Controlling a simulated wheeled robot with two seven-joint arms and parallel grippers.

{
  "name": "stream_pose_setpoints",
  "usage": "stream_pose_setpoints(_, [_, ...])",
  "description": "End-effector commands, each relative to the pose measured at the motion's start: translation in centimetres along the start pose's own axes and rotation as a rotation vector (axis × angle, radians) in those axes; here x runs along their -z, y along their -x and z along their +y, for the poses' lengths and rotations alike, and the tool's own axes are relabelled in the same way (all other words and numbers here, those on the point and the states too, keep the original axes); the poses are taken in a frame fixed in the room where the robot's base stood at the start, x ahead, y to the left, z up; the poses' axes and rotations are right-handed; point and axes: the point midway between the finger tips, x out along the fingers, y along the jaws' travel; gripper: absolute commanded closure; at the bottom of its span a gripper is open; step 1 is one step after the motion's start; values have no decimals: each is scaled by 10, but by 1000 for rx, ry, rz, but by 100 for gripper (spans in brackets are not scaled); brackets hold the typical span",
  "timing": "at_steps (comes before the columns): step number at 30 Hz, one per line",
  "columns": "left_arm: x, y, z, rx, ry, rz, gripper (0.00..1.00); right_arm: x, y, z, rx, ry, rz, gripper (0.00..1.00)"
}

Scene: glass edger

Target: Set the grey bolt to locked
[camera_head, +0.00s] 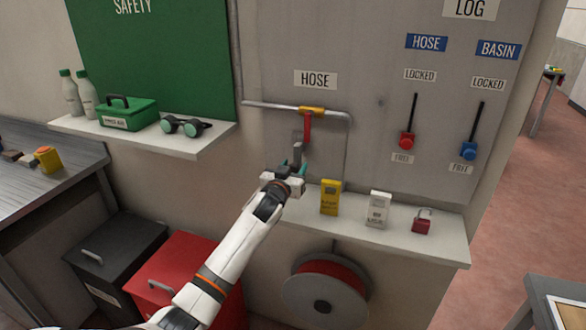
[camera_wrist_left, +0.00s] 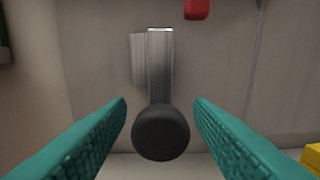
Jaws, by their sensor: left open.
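A grey metal bar with a dark round knob (camera_wrist_left: 160,132) stands out from the wall in the left wrist view; it appears to be the grey bolt. Its grey part (camera_head: 298,151) shows in the head view just above my left gripper (camera_head: 294,168), below the red valve handle. My left gripper is open, with one teal finger on each side of the knob. I see gaps on both sides, so the fingers are apart from it. In the head view my gripper hides the bolt's lower part. No locked or free label for it is visible. My right gripper is not in view.
A red valve handle (camera_head: 307,127) hangs from a pipe above. A shelf (camera_head: 437,240) with a yellow box (camera_head: 330,198), a white box (camera_head: 378,209) and a red padlock (camera_head: 422,221) lies to the right. Red (camera_head: 406,141) and blue (camera_head: 468,151) slider knobs sit at FREE.

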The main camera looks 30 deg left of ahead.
Motion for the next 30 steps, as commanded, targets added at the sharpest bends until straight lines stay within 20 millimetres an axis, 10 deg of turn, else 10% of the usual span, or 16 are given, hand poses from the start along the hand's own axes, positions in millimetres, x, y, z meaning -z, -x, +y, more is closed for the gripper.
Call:
stream_pose_setpoints(4, [0, 0, 0, 0, 0, 0, 56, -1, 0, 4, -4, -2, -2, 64])
stream_pose_setpoints(12, [0, 0, 0, 0, 0, 0, 100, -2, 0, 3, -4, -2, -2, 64])
stream_pose_setpoints(30, [-57, 0, 0, 0, 0, -1, 100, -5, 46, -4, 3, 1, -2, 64])
